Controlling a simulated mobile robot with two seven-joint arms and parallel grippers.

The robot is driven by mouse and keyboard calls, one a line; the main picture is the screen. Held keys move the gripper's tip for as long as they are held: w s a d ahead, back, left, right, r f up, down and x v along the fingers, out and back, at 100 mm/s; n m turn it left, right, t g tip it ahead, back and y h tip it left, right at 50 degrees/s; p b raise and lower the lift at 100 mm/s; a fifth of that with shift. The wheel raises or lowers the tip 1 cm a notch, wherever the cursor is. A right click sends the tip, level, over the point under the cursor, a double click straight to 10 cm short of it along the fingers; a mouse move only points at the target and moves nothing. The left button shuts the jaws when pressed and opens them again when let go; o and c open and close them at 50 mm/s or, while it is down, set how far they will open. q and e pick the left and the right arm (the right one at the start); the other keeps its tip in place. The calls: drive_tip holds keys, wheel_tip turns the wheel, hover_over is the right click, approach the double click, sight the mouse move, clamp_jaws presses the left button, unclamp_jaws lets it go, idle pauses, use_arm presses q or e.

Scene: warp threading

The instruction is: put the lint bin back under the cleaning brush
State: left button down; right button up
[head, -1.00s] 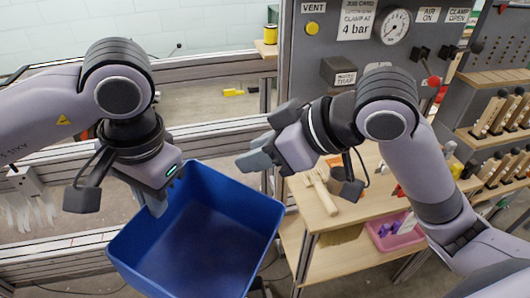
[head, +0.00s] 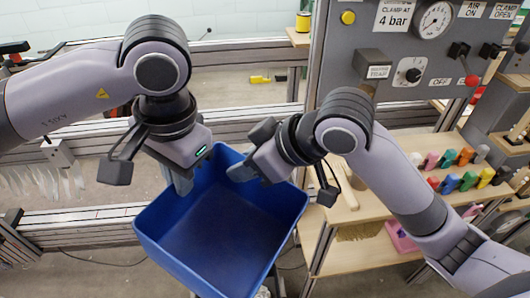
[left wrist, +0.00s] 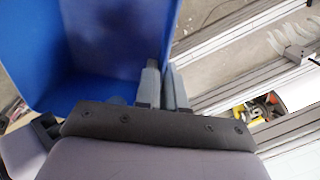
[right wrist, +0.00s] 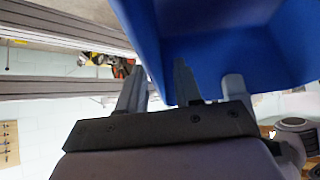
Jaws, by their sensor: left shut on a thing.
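The lint bin, a blue open-topped box (head: 222,225), is held in front of me in the head view, tilted. It also fills the upper left of the left wrist view (left wrist: 95,50) and the upper right of the right wrist view (right wrist: 225,35). My left gripper (head: 183,184) is shut on its left back rim, one finger on each side of the wall. My right gripper (head: 240,173) is at the back right rim; its fingers stand apart with the wall edge between them. White strands (head: 40,180) hang from a rail at far left; I cannot tell whether they are the cleaning brush.
Metal rails (head: 90,215) run behind and left of the bin. A wooden shelf unit (head: 345,258) with coloured pegs stands close on the right, below a grey control panel (head: 390,70). Bare floor shows left below the rails.

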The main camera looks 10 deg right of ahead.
drive_tip(key=shift+w+a+f, duration=0.25)
drive_tip(key=shift+a+f, duration=0.15)
drive_tip(key=shift+f, duration=0.1)
clamp_jaws()
use_arm(q)
drive_tip(key=c, duration=1.1)
unclamp_jaws()
drive_tip(key=shift+c, duration=0.2)
use_arm(e)
drive_tip(key=shift+r, duration=0.1)
use_arm(q)
drive_tip(key=shift+r, duration=0.1)
